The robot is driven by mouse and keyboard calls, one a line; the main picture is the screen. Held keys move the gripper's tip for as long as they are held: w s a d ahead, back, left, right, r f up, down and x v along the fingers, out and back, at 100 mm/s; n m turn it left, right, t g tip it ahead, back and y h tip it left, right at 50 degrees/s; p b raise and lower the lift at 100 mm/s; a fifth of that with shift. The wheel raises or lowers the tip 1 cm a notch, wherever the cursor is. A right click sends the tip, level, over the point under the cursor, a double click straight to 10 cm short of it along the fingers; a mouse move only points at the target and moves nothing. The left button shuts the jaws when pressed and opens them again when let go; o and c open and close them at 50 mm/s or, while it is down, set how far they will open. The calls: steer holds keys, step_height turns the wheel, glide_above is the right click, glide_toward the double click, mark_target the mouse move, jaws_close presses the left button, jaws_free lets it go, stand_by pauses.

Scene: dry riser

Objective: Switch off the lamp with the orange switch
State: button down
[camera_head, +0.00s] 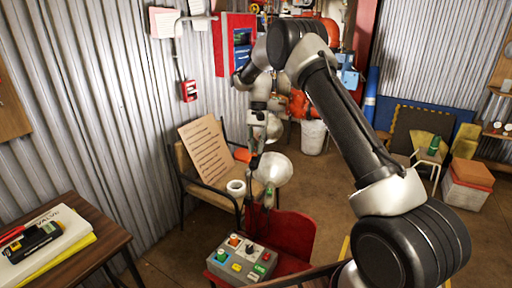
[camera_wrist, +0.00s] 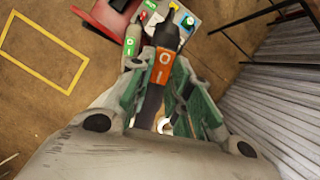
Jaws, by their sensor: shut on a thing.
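The orange switch (camera_wrist: 161,72), marked O and I on a dark body, sits between the green-padded fingers of my gripper (camera_wrist: 160,88) in the wrist view. My gripper is shut on its dark body. In the head view my gripper (camera_head: 256,150) points down above the red chair, beside a silver dome lamp (camera_head: 274,169). A second dome lamp (camera_head: 274,128) hangs higher. A green switch (camera_wrist: 132,42) hangs next to the orange one. I cannot tell which lamp belongs to which switch.
A grey control box (camera_head: 242,260) with coloured buttons lies on the red chair (camera_head: 292,238) below. An armchair with a board (camera_head: 208,152) and a white roll (camera_head: 236,187) stands behind. A wooden table (camera_head: 105,232) is at left. Open floor lies to the right.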

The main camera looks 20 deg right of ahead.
mark_target(255, 152)
steer(key=t, duration=0.1)
steer(key=s+t+h, duration=0.1)
steer(key=shift+a+r+t, duration=0.2)
steer(key=shift+t, duration=0.1)
steer(key=shift+t+h, duration=0.4)
steer(key=shift+t, duration=0.2)
steer(key=c, duration=1.3)
jaws_free()
steer(key=shift+r, duration=0.1)
step_height(255, 152, up, 12)
steer(key=shift+f, duration=0.1)
